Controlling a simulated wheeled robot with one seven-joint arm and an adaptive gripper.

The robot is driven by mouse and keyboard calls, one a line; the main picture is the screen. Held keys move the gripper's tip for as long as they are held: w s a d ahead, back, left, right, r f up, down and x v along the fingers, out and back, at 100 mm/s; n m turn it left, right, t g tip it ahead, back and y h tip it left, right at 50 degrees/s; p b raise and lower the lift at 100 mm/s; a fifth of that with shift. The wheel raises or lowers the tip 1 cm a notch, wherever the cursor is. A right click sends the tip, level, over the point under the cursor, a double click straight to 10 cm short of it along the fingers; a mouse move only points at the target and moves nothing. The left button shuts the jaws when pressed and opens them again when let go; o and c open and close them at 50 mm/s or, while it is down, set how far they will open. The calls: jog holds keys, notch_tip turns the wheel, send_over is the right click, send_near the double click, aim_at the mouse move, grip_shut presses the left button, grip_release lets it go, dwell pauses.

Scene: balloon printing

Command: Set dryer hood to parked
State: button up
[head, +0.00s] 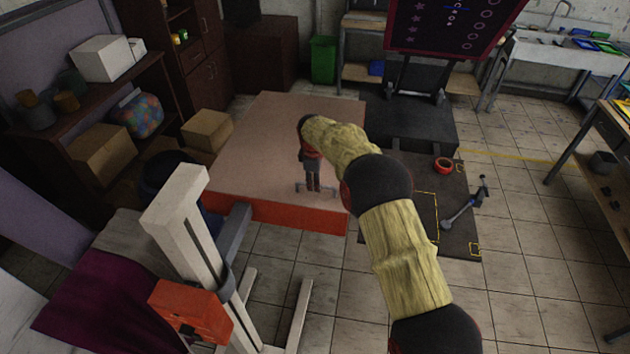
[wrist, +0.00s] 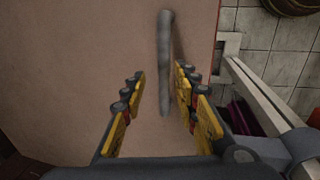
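A broad pinkish slab with a red-orange front edge, which I take to be the dryer hood (head: 262,135), lies in the middle of the head view. Its pinkish surface also fills much of the wrist view (wrist: 70,60). A grey bar-like handle (wrist: 166,60) stands out from that surface in the wrist view. My gripper (head: 314,188) is over the slab's front right part. In the wrist view its yellow fingers (wrist: 160,105) are spread apart, with the handle's near end between them. I see no finger closed on the handle; contact cannot be told.
A pale upright stand with an orange box (head: 190,309) is at front left. A dark platform (head: 410,120) with a purple panel (head: 452,22) is behind right. A dark mat with a red tape roll (head: 443,166) and a hammer-like tool (head: 464,208) lies right. Floor at far right is clear.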

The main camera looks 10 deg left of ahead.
notch_tip(320, 180, up, 12)
jog(key=s, duration=0.2)
jog(key=shift+s+f, duration=0.15)
jog(key=shift+s, duration=0.05)
dwell(0.7)
